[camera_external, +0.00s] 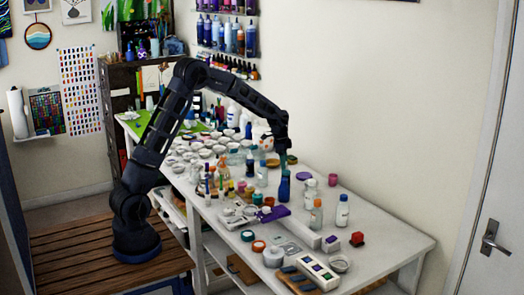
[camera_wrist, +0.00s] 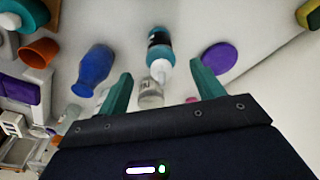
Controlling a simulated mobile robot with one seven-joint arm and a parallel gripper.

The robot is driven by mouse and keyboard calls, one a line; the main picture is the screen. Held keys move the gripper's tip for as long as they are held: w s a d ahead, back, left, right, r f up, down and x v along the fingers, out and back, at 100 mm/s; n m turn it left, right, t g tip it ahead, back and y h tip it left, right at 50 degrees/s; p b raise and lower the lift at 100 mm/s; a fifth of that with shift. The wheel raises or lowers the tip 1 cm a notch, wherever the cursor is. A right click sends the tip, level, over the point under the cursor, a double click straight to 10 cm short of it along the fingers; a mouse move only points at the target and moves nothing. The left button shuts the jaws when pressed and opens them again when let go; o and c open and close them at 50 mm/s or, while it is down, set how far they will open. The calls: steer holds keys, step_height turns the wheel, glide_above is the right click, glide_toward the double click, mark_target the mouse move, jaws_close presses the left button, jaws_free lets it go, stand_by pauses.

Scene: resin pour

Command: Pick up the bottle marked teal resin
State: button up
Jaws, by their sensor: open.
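A bottle of teal liquid with a white cap and a dark label (camera_wrist: 160,50) is in the wrist view, between and beyond my fingertips, its cap toward my gripper. The label's writing is too small to read. My gripper (camera_wrist: 160,73) is open, with one teal finger to each side of the cap in the picture; nothing is held. I cannot tell the gap in depth. In the external view my gripper (camera_external: 287,160) points down over the table, just above a dark blue bottle (camera_external: 284,188). I cannot pick out the teal bottle there with certainty.
In the wrist view, a blue bottle (camera_wrist: 93,70) stands left of the teal one, a clear jar (camera_wrist: 150,94) lies close below it, and a purple disc (camera_wrist: 219,57) to its right. The table (camera_external: 395,240) is crowded, with free room at its right end.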

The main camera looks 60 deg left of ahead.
mark_target(286, 174)
steer(key=f, duration=0.2)
steer(key=w+f, duration=0.1)
steer(key=f, duration=0.1)
steer(key=shift+d, duration=0.35)
jaws_close()
